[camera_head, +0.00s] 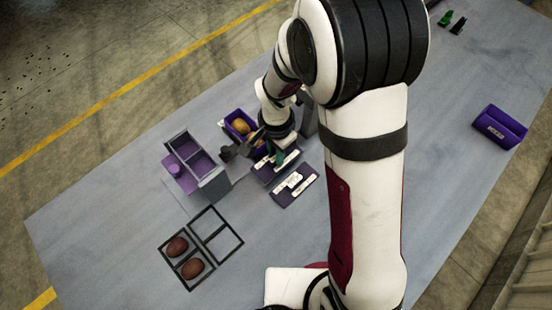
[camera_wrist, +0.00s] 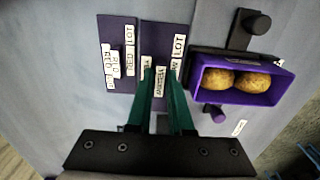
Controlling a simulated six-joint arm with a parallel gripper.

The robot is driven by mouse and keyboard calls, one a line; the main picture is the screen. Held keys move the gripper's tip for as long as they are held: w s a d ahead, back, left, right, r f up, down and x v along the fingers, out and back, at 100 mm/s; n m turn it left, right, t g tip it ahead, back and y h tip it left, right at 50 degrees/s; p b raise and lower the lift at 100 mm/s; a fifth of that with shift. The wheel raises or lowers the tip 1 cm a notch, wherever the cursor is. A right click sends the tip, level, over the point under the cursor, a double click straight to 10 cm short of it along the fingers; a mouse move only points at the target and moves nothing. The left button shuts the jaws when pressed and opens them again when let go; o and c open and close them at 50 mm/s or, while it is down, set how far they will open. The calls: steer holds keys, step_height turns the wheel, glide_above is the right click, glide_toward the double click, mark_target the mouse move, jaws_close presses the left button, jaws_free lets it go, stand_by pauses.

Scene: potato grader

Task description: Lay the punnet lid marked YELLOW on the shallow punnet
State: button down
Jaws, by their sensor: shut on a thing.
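My gripper (camera_wrist: 161,78) has its green fingers shut on the raised, labelled middle of a dark purple lid (camera_wrist: 153,32). The fingers cover part of its lettering; one side label ends in "W LOT", which fits YELLOW. In the head view my gripper (camera_head: 275,157) is over this lid (camera_head: 267,178); I cannot tell whether it is lifted. A purple punnet (camera_wrist: 283,86) with two yellow-brown potatoes stands to the right of the lid in the wrist view. In the head view this punnet (camera_head: 228,117) is up and left of my gripper, partly hidden by it.
A second purple lid, marked RED LOT (camera_wrist: 104,25), lies close beside the held one. A purple and grey divided box (camera_head: 214,186) stands left. A black frame (camera_head: 217,257) holds two red-brown potatoes. A labelled purple piece (camera_head: 500,122) lies far right. The table between is mostly clear.

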steer(key=s+d+r, duration=0.2)
steer(key=d+r, duration=0.5)
steer(key=d, duration=0.4)
steer(key=w+r+n, duration=0.3)
steer(key=w+r, duration=0.2)
steer(key=r, duration=0.6)
steer(key=w+r+n, duration=0.3)
steer(key=w+r, duration=0.3)
steer(key=r, duration=0.6)
steer(key=a+f+n, duration=0.4)
steer(key=a+f, duration=0.2)
steer(key=f, duration=0.2)
steer(key=a+f+n, duration=0.4)
steer(key=a+f, duration=0.2)
steer(key=f, duration=0.2)
steer(key=s+a+f+n, duration=0.1)
steer(key=a+f+n, duration=0.3)
steer(key=a+f, duration=0.2)
steer(key=shift+s+a+f, duration=0.1)
steer(key=shift+a+f, duration=0.1)
steer(key=shift+f, duration=2)
steer(key=shift+f, duration=0.6)
